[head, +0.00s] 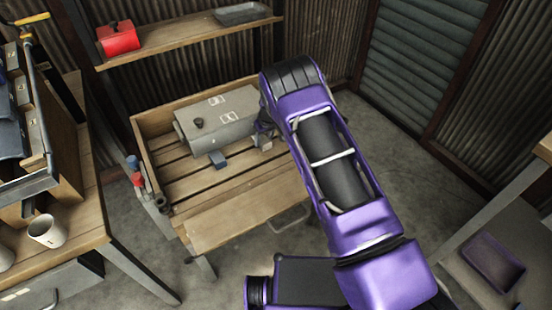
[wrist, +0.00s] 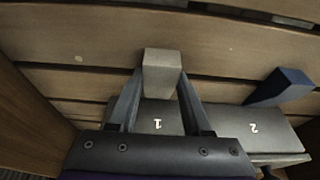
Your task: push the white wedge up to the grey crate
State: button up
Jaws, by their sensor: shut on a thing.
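The white wedge (wrist: 162,74) is a pale block between the two fingers of my gripper (wrist: 158,98), which is shut on it. It also shows as a small pale patch (head: 263,142) under my gripper (head: 265,132) in the head view. The grey crate (head: 205,132) is a long box on the slatted bench, with its numbered face (wrist: 228,116) low in the wrist view. The wedge stands at the crate's edge near label 1; I cannot tell whether they touch. My arm and fingers hide part of the crate's right end.
A blue wedge (wrist: 285,85) stands at the crate's edge near label 2, also seen in the head view (head: 217,159). The wooden bench (head: 240,212) has raised back and side boards. Slats in front of the crate are mostly clear. A mug (head: 47,231) is on the left table.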

jog(key=shift+w+a, duration=0.2)
jog(key=shift+w, duration=0.05)
jog(key=o, duration=1.2)
jog(key=shift+r, duration=0.1)
jog(key=p+v, duration=0.2)
jog(key=v, duration=1.5)
jog(key=shift+r, duration=0.1)
